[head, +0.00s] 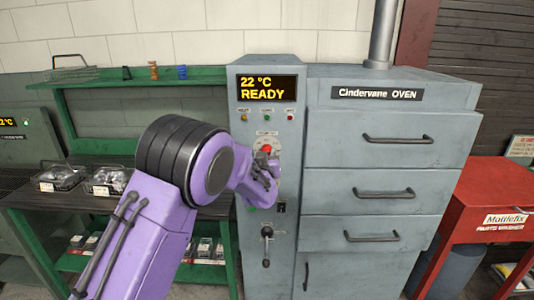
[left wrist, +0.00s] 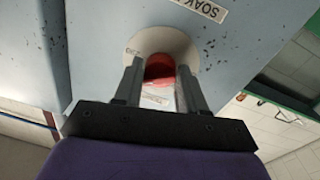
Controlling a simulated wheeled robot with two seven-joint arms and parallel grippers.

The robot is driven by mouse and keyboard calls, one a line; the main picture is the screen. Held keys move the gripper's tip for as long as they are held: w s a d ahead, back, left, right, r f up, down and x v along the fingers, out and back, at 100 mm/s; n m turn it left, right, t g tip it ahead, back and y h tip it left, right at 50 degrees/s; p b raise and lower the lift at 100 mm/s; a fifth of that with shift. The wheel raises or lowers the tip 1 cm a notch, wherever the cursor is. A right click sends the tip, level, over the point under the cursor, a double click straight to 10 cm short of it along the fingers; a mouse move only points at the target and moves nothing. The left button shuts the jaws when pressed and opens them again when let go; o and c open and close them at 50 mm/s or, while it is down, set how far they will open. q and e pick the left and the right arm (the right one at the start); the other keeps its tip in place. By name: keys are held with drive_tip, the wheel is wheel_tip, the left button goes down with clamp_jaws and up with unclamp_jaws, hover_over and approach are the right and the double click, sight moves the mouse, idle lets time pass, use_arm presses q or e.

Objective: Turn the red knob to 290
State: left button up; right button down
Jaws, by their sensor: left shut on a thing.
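The red knob (left wrist: 160,68) sits on a pale round dial plate (left wrist: 180,42) on a grey panel in the left wrist view. My left gripper (left wrist: 156,85) has one finger on each side of the knob and is shut on it. In the head view my left gripper (head: 268,180) is at the front of the oven's control column (head: 240,235), and red (head: 266,149) shows just above it. The gripper and wrist cover part of the dial, and I cannot read its setting. The display (head: 267,88) reads "22 °C READY". My right gripper is not in view.
A lever (head: 267,245) and a small dark switch (head: 281,208) are below the gripper on the column. Grey oven drawers with dark handles (head: 386,193) stand to the right. A green shelf bench (head: 130,82) is to the left, and a red parts washer (head: 480,205) is at far right.

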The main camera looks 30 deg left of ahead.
use_arm(q)
drive_tip(key=m+p, duration=0.1)
drive_tip(key=m, duration=0.7)
drive_tip(key=shift+a, duration=0.1)
idle(0.4)
drive_tip(key=o, duration=1)
drive_tip(key=shift+s, duration=0.1)
